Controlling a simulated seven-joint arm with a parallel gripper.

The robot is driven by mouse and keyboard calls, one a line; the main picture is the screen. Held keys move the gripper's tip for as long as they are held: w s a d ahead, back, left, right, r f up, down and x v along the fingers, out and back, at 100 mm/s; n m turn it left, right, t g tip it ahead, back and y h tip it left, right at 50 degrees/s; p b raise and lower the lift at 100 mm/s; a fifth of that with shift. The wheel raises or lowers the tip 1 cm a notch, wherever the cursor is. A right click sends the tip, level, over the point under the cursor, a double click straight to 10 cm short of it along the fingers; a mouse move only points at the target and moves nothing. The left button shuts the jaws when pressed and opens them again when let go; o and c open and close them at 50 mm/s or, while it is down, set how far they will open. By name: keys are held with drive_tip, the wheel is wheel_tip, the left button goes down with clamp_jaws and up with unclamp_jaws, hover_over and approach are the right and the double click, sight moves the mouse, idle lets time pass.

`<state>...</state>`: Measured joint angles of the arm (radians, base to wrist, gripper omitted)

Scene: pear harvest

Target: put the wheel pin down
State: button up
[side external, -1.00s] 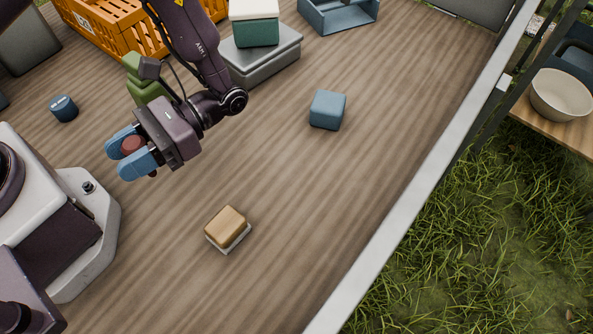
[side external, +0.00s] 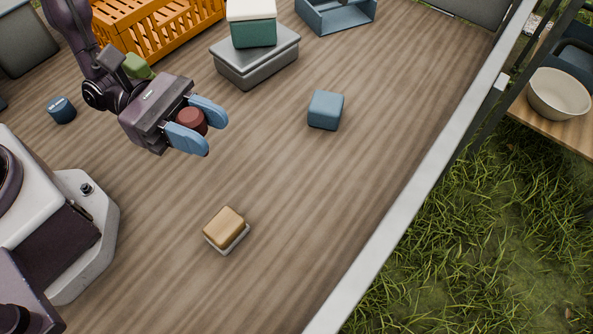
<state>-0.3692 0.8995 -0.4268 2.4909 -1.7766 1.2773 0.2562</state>
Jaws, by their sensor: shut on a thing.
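My gripper (side external: 208,128) has blue fingers and is shut on a dark red, rounded thing (side external: 191,121), which I take to be the wheel pin. The red piece sits between the two fingers, and its lower part is hidden by the near finger. My gripper appears to be above the wooden deck (side external: 270,170), pointing to the right. How high it is above the deck is hard to tell.
A blue block (side external: 325,110) and a tan block on a pale base (side external: 226,229) stand on the deck. A grey case (side external: 256,58) carries a green box (side external: 252,25). An orange crate (side external: 160,25), a blue tray (side external: 337,15) and a small blue cylinder (side external: 61,110) are around. The deck's middle is clear.

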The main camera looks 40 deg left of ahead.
drive_tip(key=shift+w+f+t, duration=0.2)
drive_tip(key=shift+w+t, duration=0.1)
drive_tip(key=shift+w, duration=0.05)
drive_tip(key=shift+w+d+f, duration=1.35)
drive_tip(key=shift+w+f, duration=0.5)
drive_tip(key=shift+f, duration=0.25)
drive_tip(key=shift+w+d+f, duration=1.3)
drive_tip(key=shift+w+f, duration=0.5)
drive_tip(key=shift+f, duration=0.35)
drive_tip(key=shift+w+d+f, duration=1.35)
drive_tip(key=shift+w+f, duration=0.5)
drive_tip(key=shift+f, duration=0.25)
drive_tip(key=o, duration=0.9)
drive_tip(key=shift+f, duration=0.15)
drive_tip(key=shift+o, duration=0.2)
